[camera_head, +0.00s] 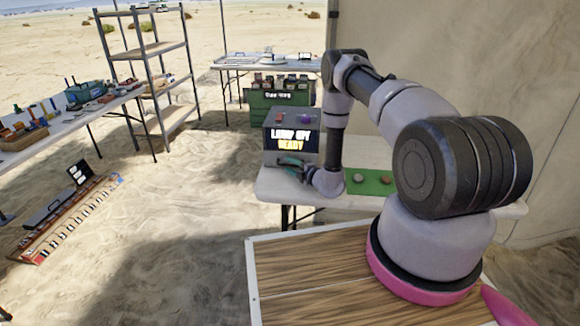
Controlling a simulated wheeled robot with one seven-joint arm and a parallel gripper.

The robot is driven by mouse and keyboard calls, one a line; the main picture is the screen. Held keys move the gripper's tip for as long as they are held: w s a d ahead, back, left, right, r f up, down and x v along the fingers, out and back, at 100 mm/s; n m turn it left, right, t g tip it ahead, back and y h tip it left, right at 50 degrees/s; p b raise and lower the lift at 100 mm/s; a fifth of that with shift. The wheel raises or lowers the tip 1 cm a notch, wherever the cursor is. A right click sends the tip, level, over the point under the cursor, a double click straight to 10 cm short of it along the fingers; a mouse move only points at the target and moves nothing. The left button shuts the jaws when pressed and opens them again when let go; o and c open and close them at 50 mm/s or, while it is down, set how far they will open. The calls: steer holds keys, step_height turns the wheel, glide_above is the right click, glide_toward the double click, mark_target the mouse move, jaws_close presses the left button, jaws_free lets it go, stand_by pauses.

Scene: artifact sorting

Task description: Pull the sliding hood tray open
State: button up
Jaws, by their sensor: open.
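A grey box-like unit (270,143) with a lit sign reading roughly "LUMP SPY READY" stands at the left end of a white table. Red and purple items sit on its top. My arm reaches over to it, and my gripper (290,166) is open at the lower front of the unit, just below the sign. The gripper and wrist cover that part, so the hood tray and any handle cannot be made out. I cannot tell whether the fingers touch the unit.
A green mat (362,187) with small lumps lies right of my wrist on the white table (450,206). A green crate (258,100) stands behind the unit. A metal shelf (153,49) and a cluttered table (60,128) are at left.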

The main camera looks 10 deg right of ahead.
steer(key=shift+w+a, duration=0.1)
steer(key=shift+w, duration=0.15)
jaws_close()
stand_by(1.4)
